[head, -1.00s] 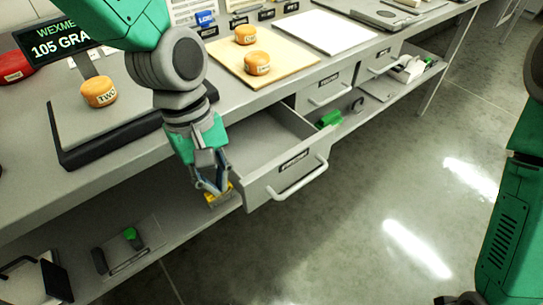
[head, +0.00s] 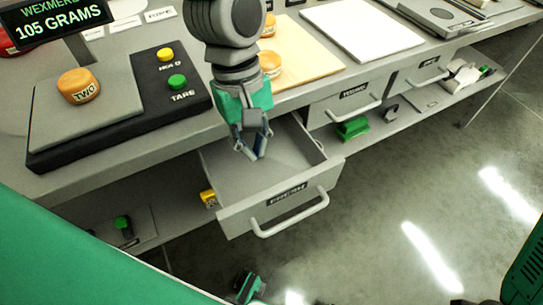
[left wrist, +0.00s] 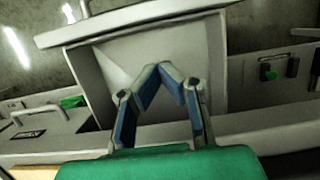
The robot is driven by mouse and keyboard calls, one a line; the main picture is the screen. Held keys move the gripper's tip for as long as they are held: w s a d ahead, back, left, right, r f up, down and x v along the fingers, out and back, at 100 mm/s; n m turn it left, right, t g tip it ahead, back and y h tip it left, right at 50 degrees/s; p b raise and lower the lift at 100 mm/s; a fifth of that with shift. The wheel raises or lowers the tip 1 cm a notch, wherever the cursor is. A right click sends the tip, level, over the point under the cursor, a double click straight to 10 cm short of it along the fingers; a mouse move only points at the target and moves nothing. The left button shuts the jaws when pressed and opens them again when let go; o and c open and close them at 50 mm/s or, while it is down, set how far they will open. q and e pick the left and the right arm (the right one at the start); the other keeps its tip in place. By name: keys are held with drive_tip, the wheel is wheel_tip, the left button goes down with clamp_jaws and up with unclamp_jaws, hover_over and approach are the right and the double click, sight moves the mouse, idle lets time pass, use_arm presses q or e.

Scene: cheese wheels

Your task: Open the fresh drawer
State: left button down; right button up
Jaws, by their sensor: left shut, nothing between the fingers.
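The fresh drawer (head: 285,201) is pulled out from under the counter, with its label and bar handle on the front panel. Its open grey inside shows behind that panel. My left gripper (head: 251,156) is over the open drawer, behind the front panel and apart from the handle. Its fingers are shut and empty. In the left wrist view, the left gripper (left wrist: 160,68) has its fingertips together in front of the drawer's inside (left wrist: 190,55).
A closed drawer (head: 352,101) is to the right, with another closed one (head: 420,72) beyond it. A scale (head: 62,127) bears a cheese wheel (head: 78,86). A yellow object (head: 209,199) is beside the drawer on the lower shelf. Open floor lies at the right.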

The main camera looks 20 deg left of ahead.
use_arm(q)
drive_tip(key=b+x, duration=0.1)
drive_tip(key=x, duration=0.2)
drive_tip(key=b+x, duration=0.1)
drive_tip(key=x, duration=0.5)
drive_tip(key=shift+s+d+b, duration=0.25)
drive_tip(key=shift+d+b, duration=0.15)
drive_tip(key=shift+f, duration=0.1)
drive_tip(key=shift+a, duration=0.2)
